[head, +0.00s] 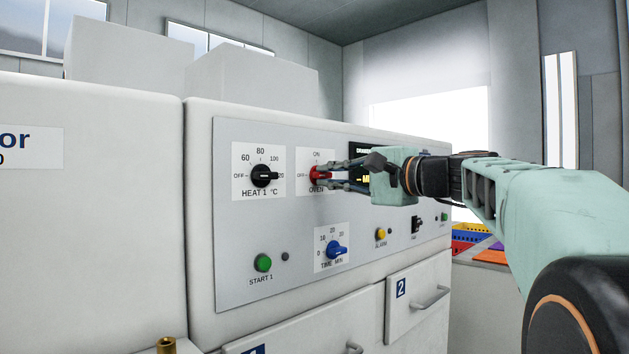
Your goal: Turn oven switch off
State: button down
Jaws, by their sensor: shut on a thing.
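The oven switch (317,175) is a red rotary knob on a white label with ON at the top and OFF at the left, set in the grey control panel (235,215). My gripper (329,174) reaches in from the right, with its two fingers shut on the red knob, one above and one below. The fingers cover part of the knob and the OVEN lettering. The exact way the knob points is too small to tell.
Left of the switch is a black HEAT 1 knob (262,176). Below are a green START 1 button (263,262), a blue TIME MIN knob (337,250) and a yellow ALARM button (381,233). A partly hidden display (364,152) is behind my gripper. Drawer 2 (415,300) is lower right.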

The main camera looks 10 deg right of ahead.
dwell(0.3)
jog(key=c, duration=2)
grip_release()
jog(key=v, duration=1.2)
